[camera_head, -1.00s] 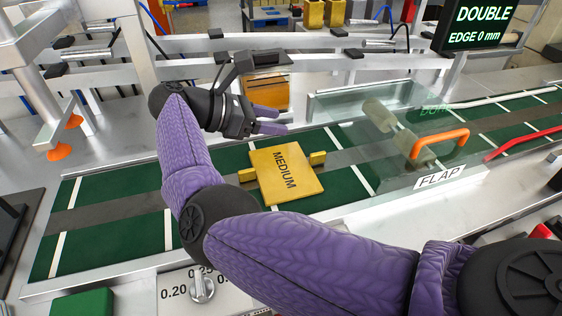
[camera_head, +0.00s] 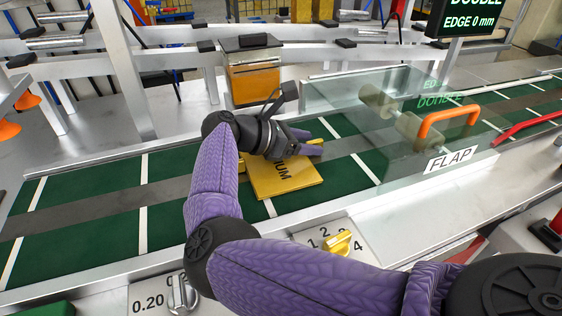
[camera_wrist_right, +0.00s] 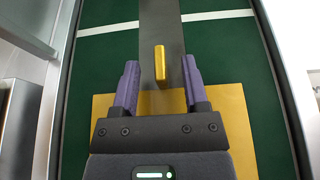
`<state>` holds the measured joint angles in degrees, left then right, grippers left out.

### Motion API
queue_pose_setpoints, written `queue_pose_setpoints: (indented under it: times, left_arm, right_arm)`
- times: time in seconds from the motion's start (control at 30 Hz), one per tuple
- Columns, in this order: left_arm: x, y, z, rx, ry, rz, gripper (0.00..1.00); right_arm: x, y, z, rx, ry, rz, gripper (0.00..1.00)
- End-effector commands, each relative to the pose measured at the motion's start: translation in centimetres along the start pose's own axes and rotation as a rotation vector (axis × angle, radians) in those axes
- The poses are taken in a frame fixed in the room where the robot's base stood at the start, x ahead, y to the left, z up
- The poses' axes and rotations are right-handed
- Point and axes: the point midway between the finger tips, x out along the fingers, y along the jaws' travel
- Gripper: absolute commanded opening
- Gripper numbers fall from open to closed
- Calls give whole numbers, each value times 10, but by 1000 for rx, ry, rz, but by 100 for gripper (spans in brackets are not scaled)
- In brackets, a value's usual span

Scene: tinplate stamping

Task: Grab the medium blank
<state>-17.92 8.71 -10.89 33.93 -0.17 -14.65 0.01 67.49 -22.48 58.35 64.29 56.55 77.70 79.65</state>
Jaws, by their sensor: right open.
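The medium blank (camera_head: 290,188) is a flat yellow plate lying on the green belt, with small raised tabs at its sides. Only the last letters of its black label show in the head view. My right gripper (camera_head: 314,142) is over the far part of the blank, covering some of it. In the right wrist view my right gripper (camera_wrist_right: 161,84) is open, its two purple fingers apart over the blank (camera_wrist_right: 240,125). One yellow tab (camera_wrist_right: 160,66) stands between the finger lines, around the fingertips, with nothing held. My left gripper is not in view.
The green belt (camera_head: 90,185) with a grey centre strip runs across. To the right a clear cover (camera_head: 330,92) and a flap with an orange handle (camera_head: 450,118) stand over it. An orange bin (camera_head: 254,82) is behind. A yellow knob (camera_head: 340,243) is in front.

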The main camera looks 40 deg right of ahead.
Motion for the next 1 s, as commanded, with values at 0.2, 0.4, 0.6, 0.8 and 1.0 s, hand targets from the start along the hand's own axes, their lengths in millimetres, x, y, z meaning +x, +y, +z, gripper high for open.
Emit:
queue_pose_setpoints:
  times: [0.2,0.4,0.6,0.8,1.0]
  left_arm:
    - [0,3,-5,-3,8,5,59]
    - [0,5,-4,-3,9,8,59]
    - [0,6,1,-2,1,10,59]
    - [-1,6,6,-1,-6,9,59]
    - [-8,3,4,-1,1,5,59]
  right_arm:
    - [2,0,1,0,0,1,57]
    - [2,0,1,0,0,1,17]
    - [2,0,1,0,0,1,0]
    - [2,0,1,0,0,1,0]
    - [-7,0,22,5,0,2,0]
